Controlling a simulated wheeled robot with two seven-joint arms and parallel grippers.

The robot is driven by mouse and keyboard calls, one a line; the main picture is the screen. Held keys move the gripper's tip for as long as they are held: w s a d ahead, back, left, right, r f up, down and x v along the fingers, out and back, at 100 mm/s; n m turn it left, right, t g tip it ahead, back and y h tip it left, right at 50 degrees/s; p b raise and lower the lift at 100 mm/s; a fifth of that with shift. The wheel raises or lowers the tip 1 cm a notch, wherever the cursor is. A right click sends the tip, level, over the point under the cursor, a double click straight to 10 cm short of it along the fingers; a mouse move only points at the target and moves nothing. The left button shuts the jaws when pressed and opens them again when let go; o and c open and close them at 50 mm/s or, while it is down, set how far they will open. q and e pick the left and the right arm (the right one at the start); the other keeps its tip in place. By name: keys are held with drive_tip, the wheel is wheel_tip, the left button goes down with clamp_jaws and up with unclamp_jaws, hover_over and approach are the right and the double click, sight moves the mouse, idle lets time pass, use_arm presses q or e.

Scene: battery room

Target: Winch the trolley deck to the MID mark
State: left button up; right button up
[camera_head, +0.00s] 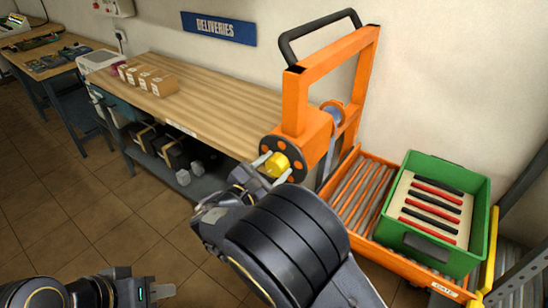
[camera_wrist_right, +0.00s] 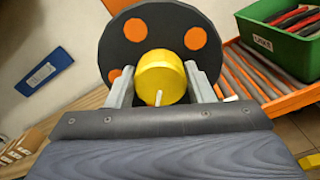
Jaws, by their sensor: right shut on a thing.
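The orange trolley (camera_head: 295,100) stands against the wall with a black handle on top. A black winch disc (camera_head: 292,150) with orange spots sits on its near side, with a yellow knob (camera_head: 276,166) in front of it. My right gripper (camera_head: 271,168) is shut on the yellow knob. In the right wrist view, the knob (camera_wrist_right: 160,78) sits between both fingers, with the disc (camera_wrist_right: 127,38) behind. The orange roller deck (camera_head: 352,195) is at the trolley's right, carrying a green crate (camera_head: 480,190). I cannot make out a MID mark. My left gripper (camera_head: 165,291) is low at bottom left, away from the trolley; its opening is unclear.
A wooden workbench (camera_head: 215,100) with small cardboard boxes (camera_head: 150,78) stands left of the trolley. The crate holds red and black bars. A yellow bar (camera_head: 490,250) and metal structure (camera_head: 525,270) are at far right. The tiled floor (camera_head: 110,225) at left is clear.

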drive_tip(key=n+p, duration=0.4)
drive_tip(key=shift+a+r+n, duration=0.1)
drive_tip(key=shift+r+n, duration=0.05)
drive_tip(key=shift+n, duration=0.15)
drive_tip(key=shift+f+n+p, duration=0.25)
drive_tip(key=shift+n+p, duration=1.05)
drive_tip(key=shift+n, duration=0.3)
drive_tip(key=o, duration=1)
drive_tip(key=shift+b+v, duration=1)
drive_tip(key=shift+v, duration=2.95)
drive_tip(key=shift+w, duration=0.1)
